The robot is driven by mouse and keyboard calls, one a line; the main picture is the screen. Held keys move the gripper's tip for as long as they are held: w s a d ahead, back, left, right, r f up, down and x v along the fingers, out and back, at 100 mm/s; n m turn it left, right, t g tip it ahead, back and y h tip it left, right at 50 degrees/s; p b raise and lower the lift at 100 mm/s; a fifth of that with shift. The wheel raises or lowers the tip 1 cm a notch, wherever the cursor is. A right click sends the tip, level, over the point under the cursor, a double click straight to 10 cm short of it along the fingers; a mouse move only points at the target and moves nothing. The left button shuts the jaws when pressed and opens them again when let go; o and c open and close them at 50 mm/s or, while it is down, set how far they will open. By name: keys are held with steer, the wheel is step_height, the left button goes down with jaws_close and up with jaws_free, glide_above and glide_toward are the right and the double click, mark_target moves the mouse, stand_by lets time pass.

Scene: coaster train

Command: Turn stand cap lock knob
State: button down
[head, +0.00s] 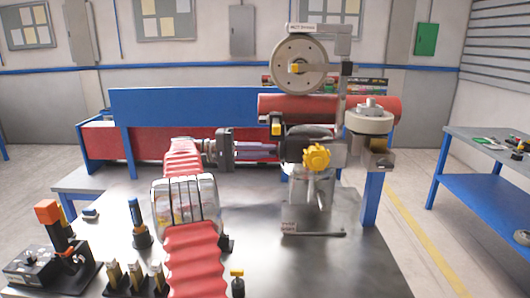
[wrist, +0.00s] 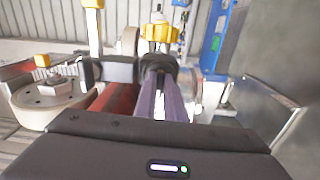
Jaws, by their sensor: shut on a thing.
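The yellow lobed lock knob (head: 316,157) sits on the near side of the grey metal stand (head: 320,185), in front of its dark cap (head: 305,133). In the wrist view the knob (wrist: 159,32) is straight past the dark ends of my fingers. My gripper (head: 283,152) reaches in level from the left, its purple fingers (wrist: 165,98) close together. It is shut at the knob; the exact contact is hidden by the dark fingertip parts.
A red cylinder (head: 335,106) lies behind the stand, with a grey disc (head: 370,122) at its right and a holed wheel (head: 299,62) above. Small tools and a black box (head: 38,264) stand at the bench's front left. The bench's front right (head: 350,265) is bare.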

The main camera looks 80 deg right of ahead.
steer(key=shift+f, duration=0.2)
steer(key=c, duration=1.8)
jaws_free()
steer(key=shift+s+r, duration=0.1)
steer(key=shift+c, duration=0.2)
